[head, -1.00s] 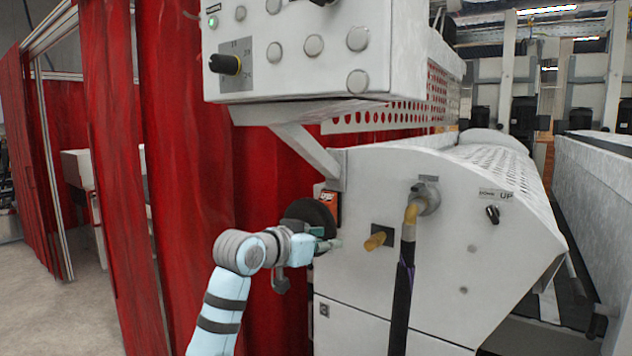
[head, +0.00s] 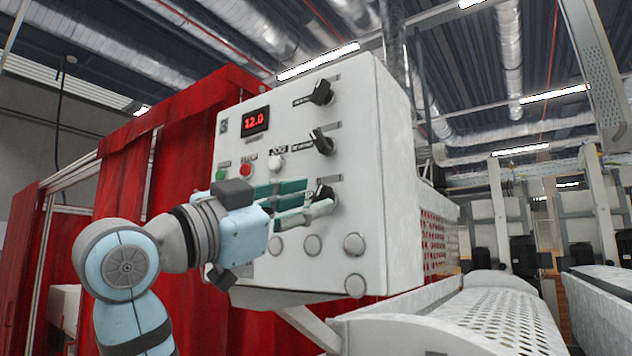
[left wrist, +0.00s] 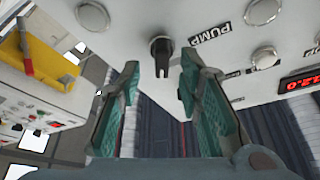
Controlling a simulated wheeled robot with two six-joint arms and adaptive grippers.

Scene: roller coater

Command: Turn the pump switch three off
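The pump switch is a black rotary knob (head: 324,190) low on the right side of the white control panel's front. In the left wrist view the knob (left wrist: 160,53) shows beside a PUMP label, its pointer aimed down in that picture. My left gripper (head: 316,197) reaches in from the left at the panel, its teal fingers at the knob and partly covering it. In the left wrist view the fingers (left wrist: 159,72) stand apart with the knob between and just beyond their tips. No contact with the knob is clear. My right gripper is not in view.
Two more black knobs (head: 321,92) sit above on the white panel (head: 360,215). A red display (head: 256,121), green button (head: 221,174), red button (head: 245,170) and several round grey caps (head: 313,244) surround the fingers. A red curtain (head: 180,175) hangs behind my arm.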

